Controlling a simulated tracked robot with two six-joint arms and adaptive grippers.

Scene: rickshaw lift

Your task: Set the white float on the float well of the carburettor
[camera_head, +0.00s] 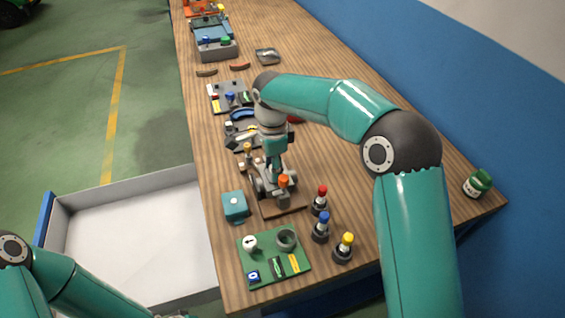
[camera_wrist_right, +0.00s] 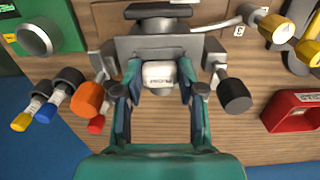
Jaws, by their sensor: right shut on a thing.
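The grey carburettor (camera_head: 262,188) stands on a small wooden board on the bench, with an orange knob on its near side. It also fills the upper middle of the right wrist view (camera_wrist_right: 125,47). My right gripper (camera_wrist_right: 159,80) points down over it, with its fingers shut on the white float (camera_wrist_right: 159,74). In the head view the float is hidden.
Red, blue (camera_head: 320,228) and yellow-capped bottles stand right of the carburettor. A green board (camera_head: 265,278) lies in front, and a teal box (camera_head: 235,205) sits left. More parts boards lie behind. A green jar (camera_head: 478,184) stands near the right edge. A white-floored tray (camera_head: 130,240) is below, left.

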